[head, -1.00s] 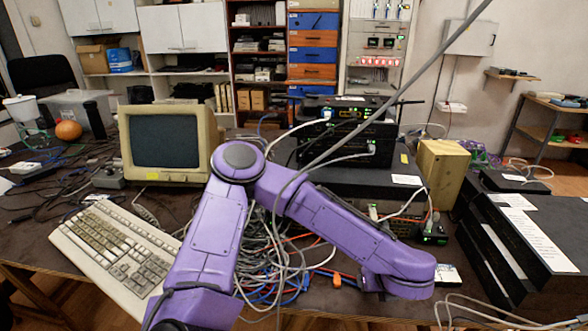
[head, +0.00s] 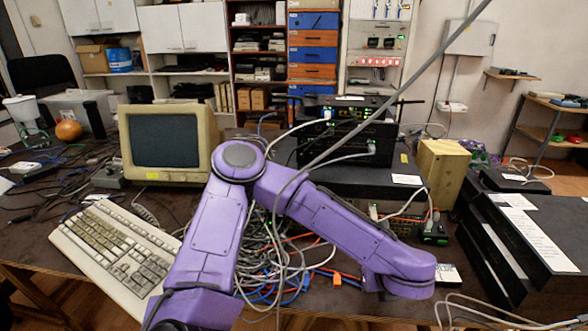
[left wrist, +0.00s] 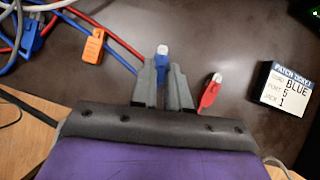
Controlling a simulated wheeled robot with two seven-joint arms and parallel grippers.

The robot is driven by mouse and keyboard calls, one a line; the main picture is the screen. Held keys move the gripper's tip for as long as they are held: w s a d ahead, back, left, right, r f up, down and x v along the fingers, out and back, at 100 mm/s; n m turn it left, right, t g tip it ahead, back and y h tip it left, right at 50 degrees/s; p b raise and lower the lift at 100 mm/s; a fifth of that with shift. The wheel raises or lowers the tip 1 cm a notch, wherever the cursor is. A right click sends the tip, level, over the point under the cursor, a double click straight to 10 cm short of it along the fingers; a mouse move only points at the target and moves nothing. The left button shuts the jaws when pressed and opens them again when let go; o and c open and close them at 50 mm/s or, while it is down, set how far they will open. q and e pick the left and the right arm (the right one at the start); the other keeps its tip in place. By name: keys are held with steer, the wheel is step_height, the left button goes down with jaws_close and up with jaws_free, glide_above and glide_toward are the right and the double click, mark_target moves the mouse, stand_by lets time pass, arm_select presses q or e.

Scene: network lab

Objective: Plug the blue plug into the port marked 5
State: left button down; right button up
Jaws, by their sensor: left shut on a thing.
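In the left wrist view my left gripper (left wrist: 163,72) is shut on the blue plug (left wrist: 161,63), whose clear tip sticks out past the fingertips. Its blue cable runs off to the upper left. In the head view my purple left arm reaches right over the front of the table; its fingers and the plug are hidden beneath the wrist. A card (left wrist: 283,88) at the right of the wrist view reads BLUE, port 5, jack 1. No port marked 5 can be made out. My right gripper is not in view.
A red plug (left wrist: 210,92) lies just right of my fingers, and an orange plug (left wrist: 89,47) lies to the left. Tangled cables (head: 262,245) spread behind the arm. Stacked network devices (head: 345,145) stand at the back, a small lit device (head: 433,233) nearer, and black boxes (head: 530,240) at right.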

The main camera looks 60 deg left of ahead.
arm_select(q)
steer(key=shift+r+p, duration=1.9)
steer(key=shift+r, duration=0.6)
